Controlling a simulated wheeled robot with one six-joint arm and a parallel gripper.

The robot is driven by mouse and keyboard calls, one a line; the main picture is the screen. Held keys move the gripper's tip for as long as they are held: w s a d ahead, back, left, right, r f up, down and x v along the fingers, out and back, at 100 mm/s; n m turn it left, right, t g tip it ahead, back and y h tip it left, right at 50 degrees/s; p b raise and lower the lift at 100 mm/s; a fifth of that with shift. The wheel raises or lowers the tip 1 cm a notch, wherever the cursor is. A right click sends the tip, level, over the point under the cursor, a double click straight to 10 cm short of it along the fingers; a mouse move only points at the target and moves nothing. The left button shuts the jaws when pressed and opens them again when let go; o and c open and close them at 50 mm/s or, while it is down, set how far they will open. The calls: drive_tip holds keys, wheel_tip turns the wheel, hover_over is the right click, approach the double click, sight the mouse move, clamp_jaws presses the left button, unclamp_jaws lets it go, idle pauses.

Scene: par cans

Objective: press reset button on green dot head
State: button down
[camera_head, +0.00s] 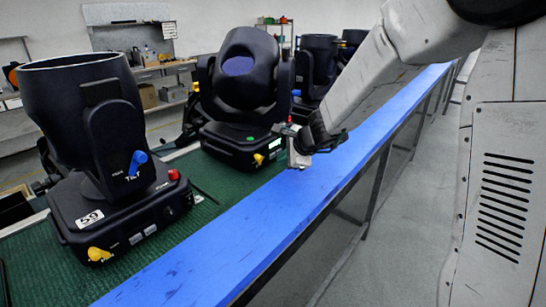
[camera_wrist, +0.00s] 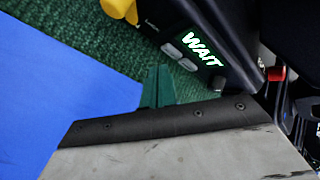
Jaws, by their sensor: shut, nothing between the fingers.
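The green dot head (camera_head: 246,75) is a black moving-head light, second in the row, with a green dot (camera_head: 250,138) on its base front. A yellow knob (camera_head: 258,159) sits near the dot. My gripper (camera_head: 299,152) is shut and empty at the base's right front corner, over the blue edge. In the wrist view my gripper's fingers (camera_wrist: 158,86) are together, in front of a base with a lit WAIT display (camera_wrist: 202,49). Grey keys (camera_wrist: 180,57), a yellow knob (camera_wrist: 120,9) and a red button (camera_wrist: 276,73) show there. The fingers are apart from the red button.
A nearer black head (camera_head: 85,110) labelled 59 has its own red button (camera_head: 174,175) and yellow knob (camera_head: 99,254). More heads (camera_head: 316,62) stand farther along the green mat (camera_head: 215,184). The blue edge strip (camera_head: 240,232) is clear toward me.

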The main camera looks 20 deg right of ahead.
drive_tip(key=shift+s+d, duration=0.75)
drive_tip(key=shift+s, duration=0.25)
drive_tip(key=shift+s+d, duration=0.7)
drive_tip(key=shift+s, duration=0.3)
drive_tip(key=s+a+r+n+g+y, duration=0.1)
drive_tip(key=s+a+r+n+g, duration=0.15)
drive_tip(key=s+r+n, duration=0.4)
drive_tip(key=s+a+r+n+g+y, duration=0.1)
drive_tip(key=s+a+r+n, duration=0.25)
drive_tip(key=s, duration=0.55)
drive_tip(key=s+d+n+g+h, duration=0.1)
drive_tip(key=s+d+n, duration=0.3)
drive_tip(key=s, duration=0.6)
drive_tip(key=s+d+n+g+h, duration=0.2)
drive_tip(key=s+d+n+h, duration=0.2)
drive_tip(key=s, duration=0.6)
drive_tip(key=shift+s+f+n+h, duration=0.3)
drive_tip(key=shift+s+f+n, duration=0.05)
drive_tip(key=shift+s+n, duration=0.05)
